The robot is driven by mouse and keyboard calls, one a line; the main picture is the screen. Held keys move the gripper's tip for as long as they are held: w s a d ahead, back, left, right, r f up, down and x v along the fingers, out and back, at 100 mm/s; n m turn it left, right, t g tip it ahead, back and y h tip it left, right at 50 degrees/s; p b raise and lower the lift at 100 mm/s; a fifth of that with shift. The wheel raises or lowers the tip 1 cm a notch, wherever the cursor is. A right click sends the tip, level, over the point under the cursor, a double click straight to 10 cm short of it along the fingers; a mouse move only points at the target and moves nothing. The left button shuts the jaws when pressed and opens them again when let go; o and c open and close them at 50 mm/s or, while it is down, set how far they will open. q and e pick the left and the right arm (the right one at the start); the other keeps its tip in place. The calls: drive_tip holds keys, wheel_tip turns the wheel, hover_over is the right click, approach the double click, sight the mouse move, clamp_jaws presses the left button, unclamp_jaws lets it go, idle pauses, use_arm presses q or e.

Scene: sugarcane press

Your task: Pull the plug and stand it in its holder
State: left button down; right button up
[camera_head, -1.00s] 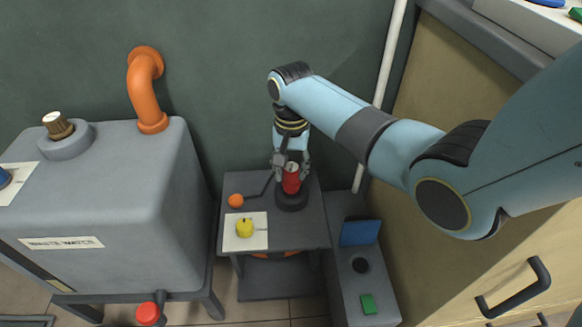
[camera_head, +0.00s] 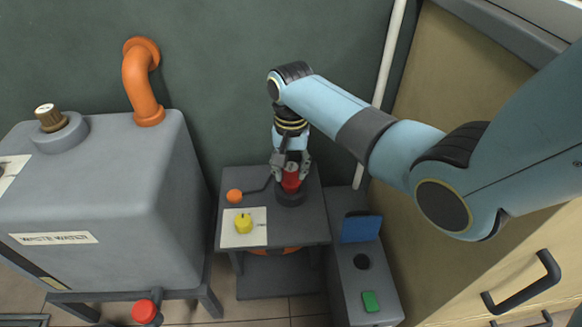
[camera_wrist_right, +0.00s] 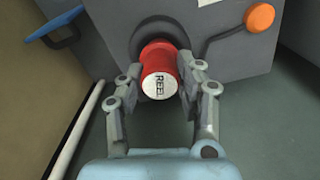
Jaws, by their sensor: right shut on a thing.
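My left gripper is out of view.
The table (camera_head: 305,232) carries a lever with an orange ball (camera_head: 234,196) and a yellow object (camera_head: 243,224) on a white card. A grey waste-water tank (camera_head: 100,200) stands left. A grey box (camera_head: 345,290) with a blue flap and round hole stands right, near drawers.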

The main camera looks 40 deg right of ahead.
drive_tip(key=shift+r, duration=0.1)
idle(0.3)
drive_tip(key=shift+p, duration=0.4)
idle(0.5)
drive_tip(key=shift+p, duration=0.35)
drive_tip(key=shift+f+b, duration=0.3)
drive_tip(key=shift+f, duration=0.35)
drive_tip(key=o, duration=0.9)
